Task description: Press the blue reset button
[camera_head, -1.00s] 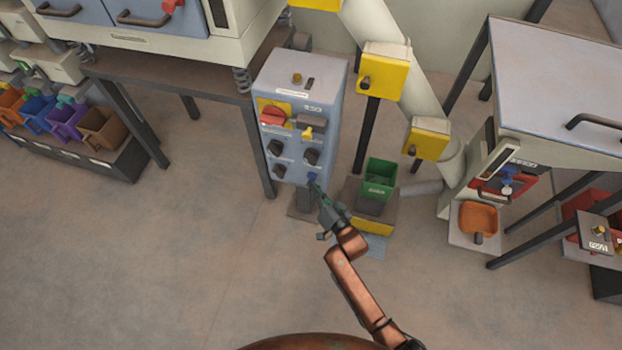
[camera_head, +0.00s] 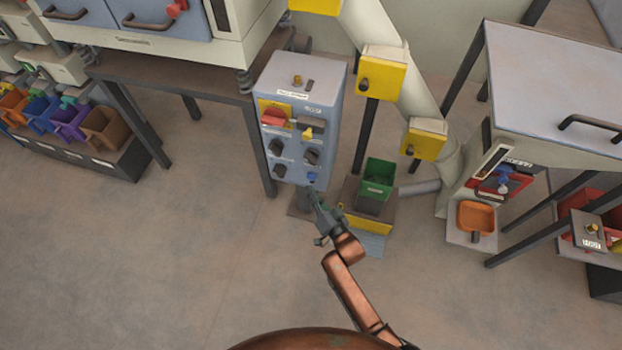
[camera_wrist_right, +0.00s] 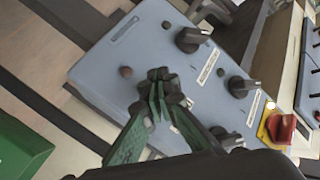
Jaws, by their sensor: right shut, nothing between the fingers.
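The blue reset button (camera_head: 312,178) is at the lower right of the front of the blue-grey control box (camera_head: 326,100), below a black knob. My right gripper (camera_head: 313,194) is shut and empty, just below the button in the head view, with a small visible gap between them. In the right wrist view, the shut fingertips (camera_wrist_right: 160,84) are in front of the control box panel (camera_wrist_right: 115,45). I cannot make out the blue button there; the fingers may hide it. My left gripper is not in view.
Black knobs (camera_head: 279,170) and a red switch (camera_head: 273,117) sit on the same panel. A green bin (camera_head: 379,178) stands close by on the right. An orange tray (camera_head: 477,216) is further right. The floor (camera_head: 170,250) to the left is clear.

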